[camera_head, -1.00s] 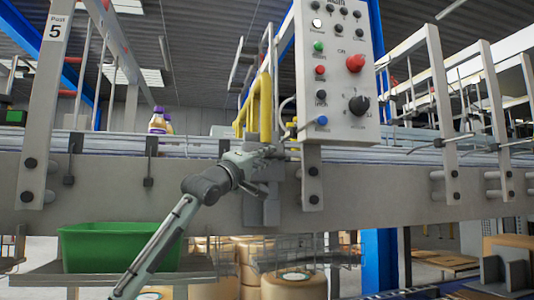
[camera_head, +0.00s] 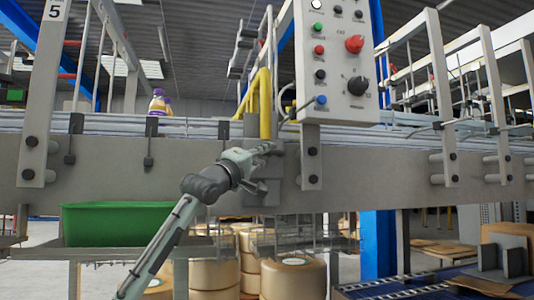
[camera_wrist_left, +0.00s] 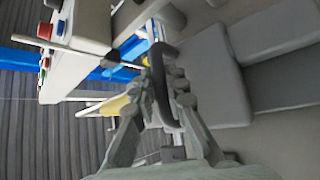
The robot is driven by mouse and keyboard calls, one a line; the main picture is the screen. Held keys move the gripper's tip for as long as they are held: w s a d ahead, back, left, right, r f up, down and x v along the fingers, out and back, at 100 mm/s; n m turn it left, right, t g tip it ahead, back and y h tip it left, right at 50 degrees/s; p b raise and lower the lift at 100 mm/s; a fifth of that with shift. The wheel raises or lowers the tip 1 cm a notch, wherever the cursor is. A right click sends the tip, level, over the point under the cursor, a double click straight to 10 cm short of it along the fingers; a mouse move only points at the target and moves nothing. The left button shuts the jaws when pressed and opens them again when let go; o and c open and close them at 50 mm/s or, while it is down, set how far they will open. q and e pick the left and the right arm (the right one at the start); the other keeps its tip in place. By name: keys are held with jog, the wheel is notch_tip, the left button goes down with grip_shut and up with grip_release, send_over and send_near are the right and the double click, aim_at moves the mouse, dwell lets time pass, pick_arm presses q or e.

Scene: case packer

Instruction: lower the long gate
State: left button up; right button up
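The gate shows as a yellow frame (camera_head: 262,105) standing upright at the conveyor edge, left of the control panel. In the left wrist view, a yellow part (camera_wrist_left: 115,105) shows beyond the fingers. A dark curved handle (camera_wrist_left: 161,85) lies between the two fingers of my left gripper (camera_wrist_left: 163,78), which are closed in around it. In the head view my left gripper (camera_head: 265,149) is at the conveyor's side, just below the yellow frame; its fingertips are small there. My right gripper is not in view.
The control panel (camera_head: 338,60) with buttons and a red knob hangs right of the gripper. The conveyor side (camera_head: 400,180) runs across the view. A green bin (camera_head: 115,225) is below left, and round boxes (camera_head: 293,278) are underneath. A purple-capped bottle (camera_head: 158,103) stands on the conveyor.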

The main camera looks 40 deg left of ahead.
pick_arm(q)
jog(key=o, duration=0.5)
jog(key=shift+f, duration=0.4)
jog(key=shift+c, duration=0.2)
jog(key=shift+r, duration=0.1)
jog(key=v, duration=1.2)
jog(key=shift+r, duration=0.15)
